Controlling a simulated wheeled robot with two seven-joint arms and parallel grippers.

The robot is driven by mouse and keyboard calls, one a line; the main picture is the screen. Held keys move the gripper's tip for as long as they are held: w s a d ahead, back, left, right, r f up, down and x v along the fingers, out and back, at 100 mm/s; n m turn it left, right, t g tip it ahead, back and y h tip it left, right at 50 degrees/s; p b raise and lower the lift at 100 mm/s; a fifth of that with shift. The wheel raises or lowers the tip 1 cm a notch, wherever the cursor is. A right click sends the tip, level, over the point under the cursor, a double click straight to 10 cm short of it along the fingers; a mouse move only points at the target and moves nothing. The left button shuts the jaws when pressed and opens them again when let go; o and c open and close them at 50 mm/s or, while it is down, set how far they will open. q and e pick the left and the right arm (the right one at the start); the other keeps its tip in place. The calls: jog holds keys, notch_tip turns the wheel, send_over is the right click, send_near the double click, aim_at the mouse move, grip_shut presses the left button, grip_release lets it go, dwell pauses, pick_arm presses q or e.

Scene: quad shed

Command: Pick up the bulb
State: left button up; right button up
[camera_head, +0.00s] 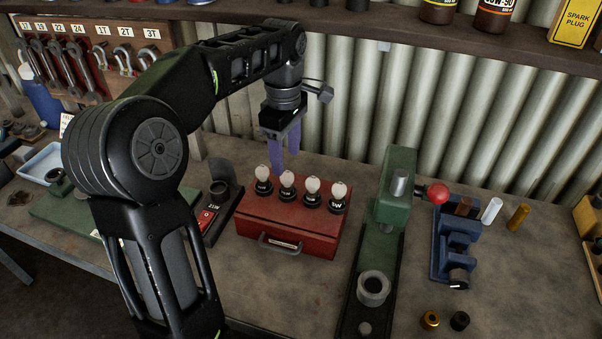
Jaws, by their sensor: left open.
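Several pale bulbs stand upright in black sockets in a row on top of a red metal box (290,226) with a front handle. The leftmost bulb (262,173) and the bulb beside it (287,179) are nearest my gripper in the picture; the rightmost bulb (338,190) carries a label on its black base. My left gripper (286,166) points down with purple fingers, open and empty. Its fingertips show just above and behind the two left bulbs, apparently not touching any. The exact depth is hard to tell. My right gripper is not in view.
A green press (395,190) with a red knob (438,194) stands right of the box. A black stand with a red switch (207,218) is on its left. A blue fixture (455,240) is farther right. A shelf (380,33) overhangs the back. The bench front right is mostly clear.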

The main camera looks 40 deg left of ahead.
aim_at(286, 171)
pick_arm(q)
jog(key=shift+s+r, duration=0.1)
jog(key=shift+s, duration=0.05)
notch_tip(286, 171, down, 3)
jog(key=shift+r+b, duration=0.1)
jog(key=shift+b, duration=1)
jog(key=shift+f+p, duration=0.35)
jog(key=shift+f, duration=0.15)
notch_tip(286, 171, down, 4)
jog(key=shift+f+p, duration=0.1)
jog(key=shift+p, duration=0.3)
jog(key=shift+d, duration=0.1)
